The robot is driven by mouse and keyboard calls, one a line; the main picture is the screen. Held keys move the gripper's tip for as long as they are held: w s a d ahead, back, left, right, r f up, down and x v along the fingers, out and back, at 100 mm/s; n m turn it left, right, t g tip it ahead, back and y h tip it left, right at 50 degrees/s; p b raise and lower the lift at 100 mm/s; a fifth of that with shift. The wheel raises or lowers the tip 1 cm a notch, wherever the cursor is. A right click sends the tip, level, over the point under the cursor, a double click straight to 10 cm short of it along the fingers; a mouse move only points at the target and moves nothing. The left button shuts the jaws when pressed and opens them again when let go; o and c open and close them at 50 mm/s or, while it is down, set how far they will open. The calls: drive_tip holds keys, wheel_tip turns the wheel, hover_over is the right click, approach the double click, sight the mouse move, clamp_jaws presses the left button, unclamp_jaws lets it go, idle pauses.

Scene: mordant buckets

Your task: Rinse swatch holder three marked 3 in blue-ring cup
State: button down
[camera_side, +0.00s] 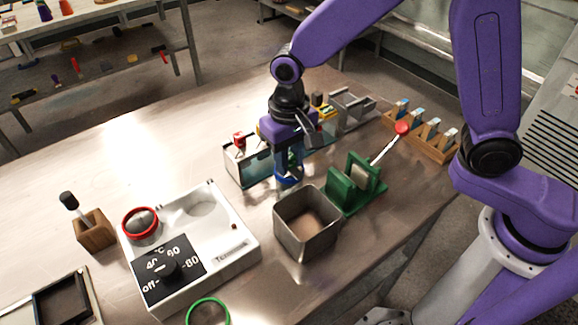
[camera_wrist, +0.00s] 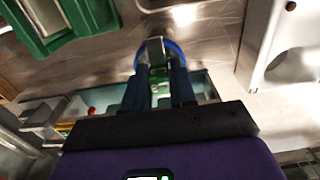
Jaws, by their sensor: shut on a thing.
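My gripper (camera_side: 289,160) points down at the blue-ring cup (camera_side: 288,181), in the middle of the bench. In the wrist view my gripper (camera_wrist: 160,84) is shut on a slim grey swatch holder (camera_wrist: 156,50) with a green part low between the fingers. The blue ring (camera_wrist: 177,50) shows around the holder's end, so the holder is over or in the cup; its depth is hidden. I cannot read the holder's number. The cup's inside is not visible.
A square metal bin (camera_side: 306,222) and a green press (camera_side: 352,188) with a red-knobbed lever stand close by. A wooden rack (camera_side: 436,145) holds several holders at right. A white heater (camera_side: 205,240) carries a red-ring cup (camera_side: 140,224). A narrow trough (camera_side: 249,168) is behind.

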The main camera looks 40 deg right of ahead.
drive_tip(key=shift+r, duration=0.45)
idle(4.8)
drive_tip(key=shift+r, duration=3.05)
